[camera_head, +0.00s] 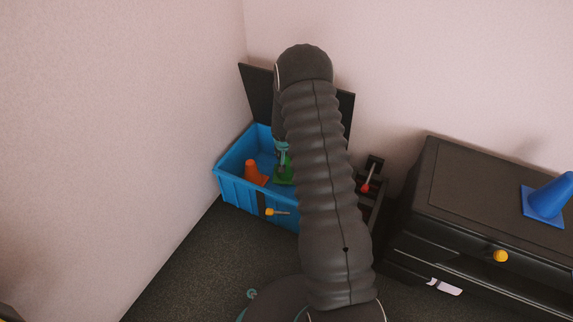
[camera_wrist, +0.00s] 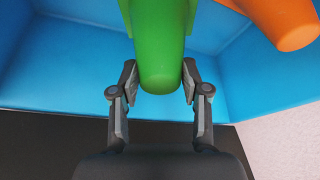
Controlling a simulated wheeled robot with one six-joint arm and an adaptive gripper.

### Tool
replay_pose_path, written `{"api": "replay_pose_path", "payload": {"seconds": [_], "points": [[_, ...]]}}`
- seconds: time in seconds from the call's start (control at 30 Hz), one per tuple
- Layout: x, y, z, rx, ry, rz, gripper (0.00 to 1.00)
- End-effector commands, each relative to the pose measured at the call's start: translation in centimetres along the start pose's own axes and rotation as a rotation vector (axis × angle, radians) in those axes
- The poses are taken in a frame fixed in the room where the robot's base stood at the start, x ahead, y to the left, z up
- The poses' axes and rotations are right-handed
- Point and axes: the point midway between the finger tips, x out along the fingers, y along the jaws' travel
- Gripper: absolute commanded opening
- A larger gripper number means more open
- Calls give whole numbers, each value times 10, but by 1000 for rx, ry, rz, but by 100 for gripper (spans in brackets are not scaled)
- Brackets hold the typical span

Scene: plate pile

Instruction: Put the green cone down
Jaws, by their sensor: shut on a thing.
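The green cone (camera_wrist: 160,50) is between the two fingers of my gripper (camera_wrist: 160,88) in the wrist view, its rounded tip toward the gripper. My gripper is shut on it. In the head view the green cone (camera_head: 284,172) shows low inside the blue box (camera_head: 250,199), partly hidden by my gripper (camera_head: 282,152) and arm. I cannot tell whether its base touches the box floor. The blue box also fills the upper part of the wrist view (camera_wrist: 75,62).
An orange cone (camera_head: 252,173) stands in the blue box, left of the green cone. A dark lid or panel (camera_head: 257,92) rises behind the box. Walls are close at the left and back. A dark cabinet (camera_head: 440,203) with a blue cone (camera_head: 548,199) stands at the right.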

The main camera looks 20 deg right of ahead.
Motion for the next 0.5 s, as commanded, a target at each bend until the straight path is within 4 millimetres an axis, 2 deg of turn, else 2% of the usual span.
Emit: {"api": "replay_pose_path", "payload": {"seconds": [0.2, 0.5], "points": [[29, 2, 12, 0, -2, 2, 0], [32, 3, 13, 3, 0, 2, 0]]}}
